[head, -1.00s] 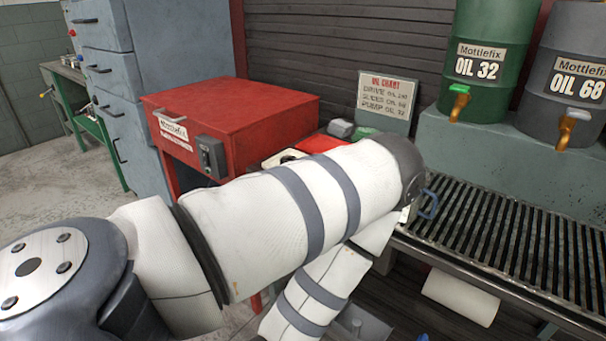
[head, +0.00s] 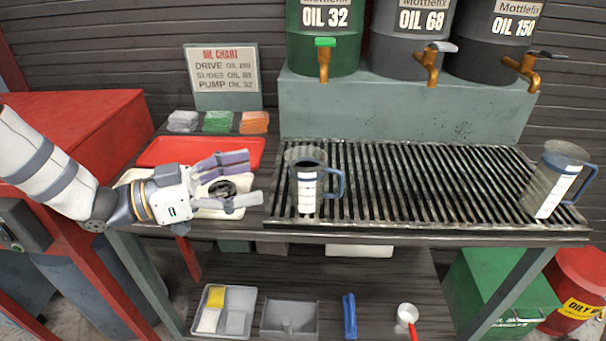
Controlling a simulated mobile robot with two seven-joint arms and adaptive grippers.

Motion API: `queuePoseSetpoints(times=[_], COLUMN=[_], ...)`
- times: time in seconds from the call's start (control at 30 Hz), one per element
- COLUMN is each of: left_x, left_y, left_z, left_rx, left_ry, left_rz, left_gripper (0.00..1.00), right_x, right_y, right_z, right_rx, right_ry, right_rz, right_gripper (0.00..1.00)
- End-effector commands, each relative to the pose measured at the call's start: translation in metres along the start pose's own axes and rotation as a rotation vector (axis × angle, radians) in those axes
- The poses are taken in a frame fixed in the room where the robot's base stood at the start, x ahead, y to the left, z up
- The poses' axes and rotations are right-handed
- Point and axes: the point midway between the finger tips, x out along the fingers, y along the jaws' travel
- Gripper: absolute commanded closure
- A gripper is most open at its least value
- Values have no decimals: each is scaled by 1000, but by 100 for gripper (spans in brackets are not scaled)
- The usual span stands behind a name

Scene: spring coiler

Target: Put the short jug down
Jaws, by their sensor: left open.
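A clear jug (head: 307,188) with a blue rim, blue handle and white label stands upright on the left end of the slatted drip grate. It looks dark inside. A second similar jug (head: 554,182) stands at the grate's right end and leans in the picture. I cannot tell surely which is the short one. My left gripper (head: 251,180) is open, just left of the first jug, fingers pointing at it with a gap between. Neither jug is between its fingers. A dark round thing (head: 222,188) shows between the fingers; what it is I cannot tell. My right gripper is not in view.
The slatted grate (head: 420,185) is free between the jugs. Oil drums with taps (head: 325,58) stand behind it on a raised ledge. A red tray (head: 170,151) and a pale tray (head: 135,175) lie by my left gripper. A lower shelf holds small items.

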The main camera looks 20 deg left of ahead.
Motion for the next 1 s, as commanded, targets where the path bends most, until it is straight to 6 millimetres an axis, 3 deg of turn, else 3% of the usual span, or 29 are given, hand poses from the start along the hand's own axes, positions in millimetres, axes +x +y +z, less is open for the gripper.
queuePoseSetpoints(times=[0.23, 0.63, 0.9, 0.93, 1.0], left_x=[47, 112, 120, 120, 120], left_y=[1, -6, -6, -6, -6], left_z=[3, 5, 2, 2, 2], left_rx=[0, 3, 6, 5, 6], left_ry=[2, 1, 4, 4, 4], left_rz=[9, 8, 6, 6, 6], left_gripper=[25, 25, 25, 27, 43], right_x=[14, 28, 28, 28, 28], right_y=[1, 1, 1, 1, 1], right_z=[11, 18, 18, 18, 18], right_rx=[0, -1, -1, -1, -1], right_ry=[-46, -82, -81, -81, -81], right_rz=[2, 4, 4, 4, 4], right_gripper=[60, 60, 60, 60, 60])
